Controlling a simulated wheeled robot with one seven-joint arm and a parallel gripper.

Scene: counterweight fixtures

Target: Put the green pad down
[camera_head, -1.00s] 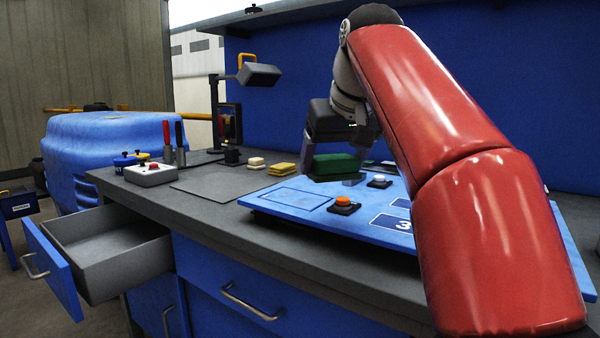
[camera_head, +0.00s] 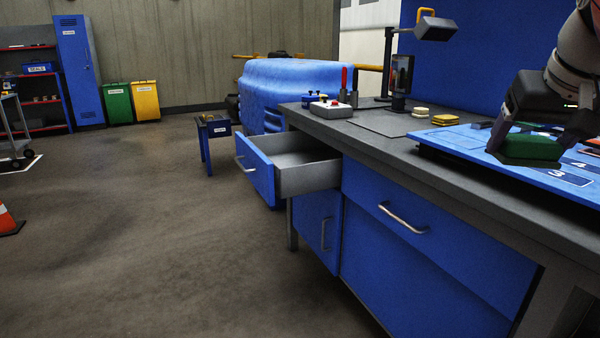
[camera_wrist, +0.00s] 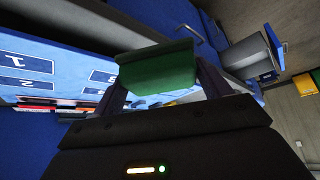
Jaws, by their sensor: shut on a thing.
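The green pad (camera_head: 530,147) is a dark green block held in my gripper (camera_head: 540,128) at the right of the head view. It is above the blue numbered board (camera_head: 455,140) on the workbench; the exact gap beneath it is hard to tell. In the wrist view the green pad (camera_wrist: 158,68) sits between the two fingers of my gripper (camera_wrist: 160,85), which are shut on its sides. Numbered outlines on the board (camera_wrist: 70,60) show at the left of the wrist view.
The open drawer (camera_head: 300,165) sticks out from the workbench front. A cone (camera_head: 8,220) is at far left. The floor in front is clear.

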